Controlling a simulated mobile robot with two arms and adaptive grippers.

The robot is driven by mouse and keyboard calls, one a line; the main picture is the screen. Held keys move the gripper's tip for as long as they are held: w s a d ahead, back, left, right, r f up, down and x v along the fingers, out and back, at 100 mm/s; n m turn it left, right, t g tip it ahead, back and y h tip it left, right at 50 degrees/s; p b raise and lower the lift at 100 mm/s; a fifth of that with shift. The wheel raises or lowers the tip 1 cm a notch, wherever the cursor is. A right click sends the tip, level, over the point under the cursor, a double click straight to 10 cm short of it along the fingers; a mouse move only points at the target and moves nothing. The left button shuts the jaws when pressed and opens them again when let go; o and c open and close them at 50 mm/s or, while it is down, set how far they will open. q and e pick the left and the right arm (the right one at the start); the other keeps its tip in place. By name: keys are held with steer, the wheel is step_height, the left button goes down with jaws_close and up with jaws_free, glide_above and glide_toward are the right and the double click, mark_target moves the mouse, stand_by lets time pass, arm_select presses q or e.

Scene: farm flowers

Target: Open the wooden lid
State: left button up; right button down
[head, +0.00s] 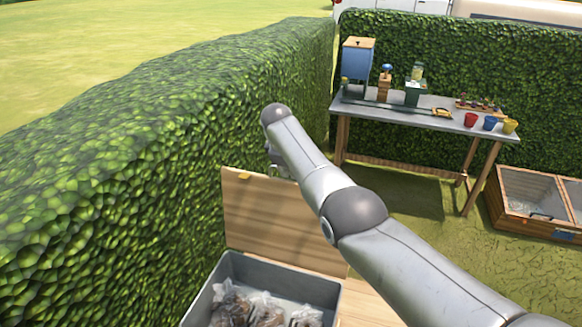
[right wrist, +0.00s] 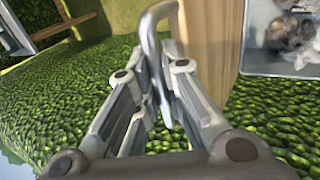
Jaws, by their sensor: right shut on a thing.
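The wooden lid (head: 285,225) stands raised, close to upright, at the back of a grey box (head: 318,288). The box is open and holds several clear bags with brown contents (head: 265,312). In the right wrist view the lid's wooden edge (right wrist: 226,50) shows beside a bent metal handle (right wrist: 150,32). My right gripper (right wrist: 163,72) is shut on this handle. In the head view my right arm reaches across to the top of the lid and mostly hides the gripper. My left gripper is in neither view.
A tall hedge (head: 130,170) runs close behind and left of the box. A workbench (head: 430,115) with a blue container (head: 357,62) and small pots stands at the back right. A wooden cold frame (head: 535,205) lies at the right.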

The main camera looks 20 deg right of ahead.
steer(key=shift+s+f, duration=0.2)
steer(key=shift+f, duration=0.05)
steer(key=c, duration=1.5)
jaws_free()
steer(key=shift+w, duration=0.1)
steer(key=shift+r, duration=0.15)
steer(key=shift+a+r, duration=0.25)
steer(key=shift+r, duration=0.45)
steer(key=v, duration=1)
steer(key=shift+s+r, duration=0.25)
steer(key=shift+f, duration=0.1)
